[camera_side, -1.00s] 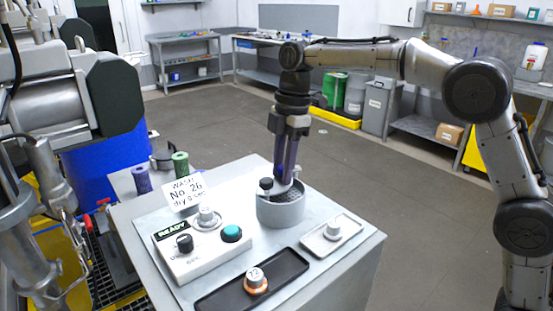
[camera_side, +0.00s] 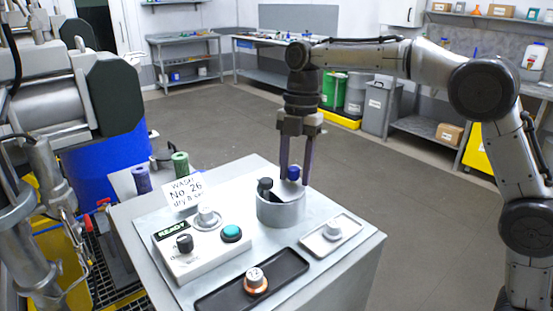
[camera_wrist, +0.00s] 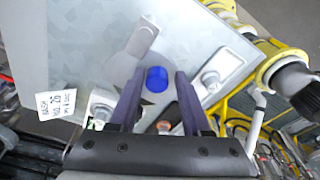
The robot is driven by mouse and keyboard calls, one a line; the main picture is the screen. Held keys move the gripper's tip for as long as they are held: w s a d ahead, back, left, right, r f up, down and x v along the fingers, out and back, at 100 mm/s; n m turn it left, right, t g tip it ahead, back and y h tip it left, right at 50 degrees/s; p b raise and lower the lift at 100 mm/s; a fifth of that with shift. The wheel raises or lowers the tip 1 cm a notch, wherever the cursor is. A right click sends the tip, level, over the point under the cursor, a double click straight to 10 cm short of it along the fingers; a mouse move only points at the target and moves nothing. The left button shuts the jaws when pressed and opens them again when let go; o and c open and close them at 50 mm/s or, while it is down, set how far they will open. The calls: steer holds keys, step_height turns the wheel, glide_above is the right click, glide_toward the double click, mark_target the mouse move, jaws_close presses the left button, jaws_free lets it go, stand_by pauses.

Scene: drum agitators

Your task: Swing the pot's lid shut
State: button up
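The round grey pot (camera_side: 281,211) stands on the grey worktop. A blue round-topped piece (camera_side: 293,172) rises from the pot; it also shows in the wrist view (camera_wrist: 156,78). My gripper (camera_side: 294,181) points down over the pot. Its two purple fingers (camera_wrist: 158,86) are apart, one on each side of the blue piece, with gaps visible. The pot's inside is mostly hidden.
A control box with a teal button (camera_side: 231,233) stands left of the pot. A black tray (camera_side: 225,295) with a copper-ringed knob (camera_side: 256,281) lies in front. A pale tray (camera_side: 318,244) is at right. A sign (camera_side: 183,193) stands at back left.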

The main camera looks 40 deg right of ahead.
mark_target(293, 168)
steer(key=shift+r, duration=3)
steer(key=shift+d+r, duration=0.3)
steer(key=shift+r, duration=0.1)
steer(key=shift+r+h, duration=0.3)
steer(key=shift+r, duration=0.1)
steer(key=shift+w+a+r+n+t+h, duration=0.15)
steer(key=shift+r+n+t+h, duration=0.3)
steer(key=shift+r, duration=0.35)
steer(key=shift+a+f, duration=0.25)
steer(key=shift+f, duration=1.3)
